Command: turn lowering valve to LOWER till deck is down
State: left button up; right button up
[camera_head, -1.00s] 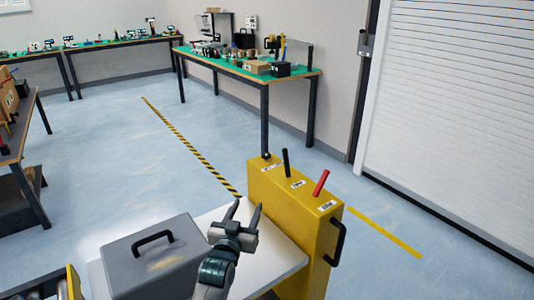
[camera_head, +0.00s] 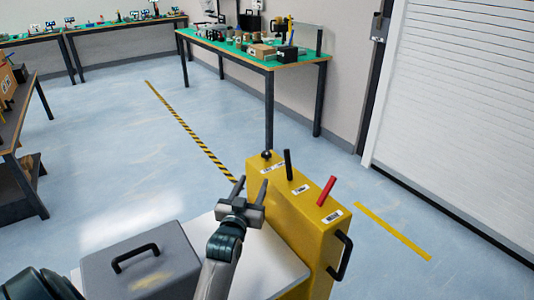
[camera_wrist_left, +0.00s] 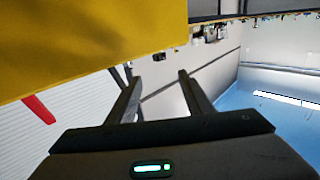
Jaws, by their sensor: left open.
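The yellow box (camera_head: 298,222) stands upright with controls on its top. They are a small black knob (camera_head: 266,154) at the far left end, a black lever (camera_head: 288,164) in the middle and a red lever (camera_head: 327,190) at the near right end. The labels are too small to read, so I cannot tell which control is LOWER. My left gripper (camera_head: 253,180) is open and empty, just left of the box, near the knob. In the left wrist view the open fingers (camera_wrist_left: 158,77) point towards the knob (camera_wrist_left: 158,57), apart from it. The red lever (camera_wrist_left: 38,108) shows at left. My right gripper is not in view.
A grey case (camera_head: 140,272) with a black handle lies on a pale surface (camera_head: 283,262) beside the box. A black handle (camera_head: 341,256) sticks out of the box's right end. A green-topped workbench (camera_head: 240,58) and roller shutter (camera_head: 455,100) stand beyond. The floor between is clear.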

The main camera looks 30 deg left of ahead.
aim_at(265, 157)
pick_arm(q)
jog(key=x, duration=1.7)
jog(key=shift+w+f, duration=0.15)
jog(key=shift+w, duration=0.15)
jog(key=c, duration=1.1)
